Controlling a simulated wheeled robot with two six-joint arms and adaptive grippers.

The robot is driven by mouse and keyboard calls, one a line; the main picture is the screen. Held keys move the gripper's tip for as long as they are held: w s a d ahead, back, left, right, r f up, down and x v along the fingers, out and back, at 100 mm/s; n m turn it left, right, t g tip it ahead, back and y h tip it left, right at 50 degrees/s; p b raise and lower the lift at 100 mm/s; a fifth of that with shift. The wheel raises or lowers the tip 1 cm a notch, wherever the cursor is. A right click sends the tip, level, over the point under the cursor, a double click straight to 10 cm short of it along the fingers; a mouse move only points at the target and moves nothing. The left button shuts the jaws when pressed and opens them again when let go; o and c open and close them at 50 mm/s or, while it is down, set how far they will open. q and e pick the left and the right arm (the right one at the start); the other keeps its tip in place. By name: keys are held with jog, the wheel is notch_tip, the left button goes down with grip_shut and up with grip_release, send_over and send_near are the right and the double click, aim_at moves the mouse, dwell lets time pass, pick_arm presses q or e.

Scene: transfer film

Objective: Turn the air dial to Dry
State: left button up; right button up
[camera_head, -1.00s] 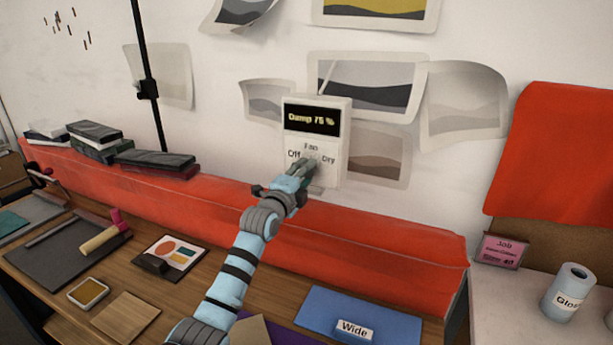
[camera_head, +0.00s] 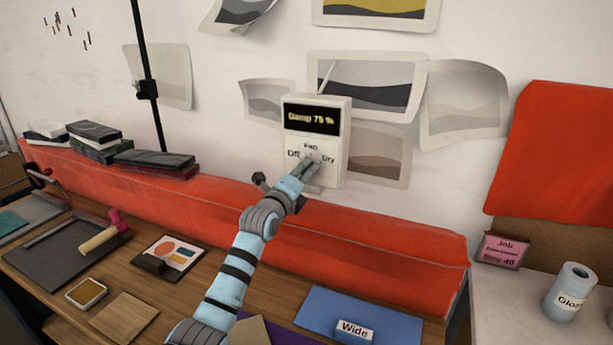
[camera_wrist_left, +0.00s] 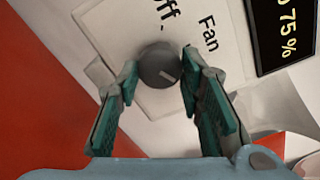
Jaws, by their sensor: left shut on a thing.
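The air control box (camera_head: 333,150) is on the white wall, its dark display (camera_head: 311,118) reading "Damp 75 %". Labels Off, Fan and Dry surround its dial. The round grey dial (camera_wrist_left: 156,62) shows in the left wrist view, its pale mark on the lower right of the cap, away from Off. Dry is hidden there by my gripper. My left gripper (camera_wrist_left: 160,70) is shut on the dial, one finger at each side. In the head view my left gripper (camera_head: 309,166) covers the dial. My right gripper is not in view.
A red padded ledge (camera_head: 380,250) runs below the box, above a wooden bench with a "Wide" sign (camera_head: 354,331) and tools. Loose prints (camera_head: 370,85) hang around the box. A black pole (camera_head: 146,80) stands to the left.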

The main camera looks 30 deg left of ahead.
pick_arm(q)
jog(key=o, duration=1.2)
jog(key=shift+c, duration=0.2)
jog(key=s, duration=1.2)
jog(key=shift+d, duration=0.4)
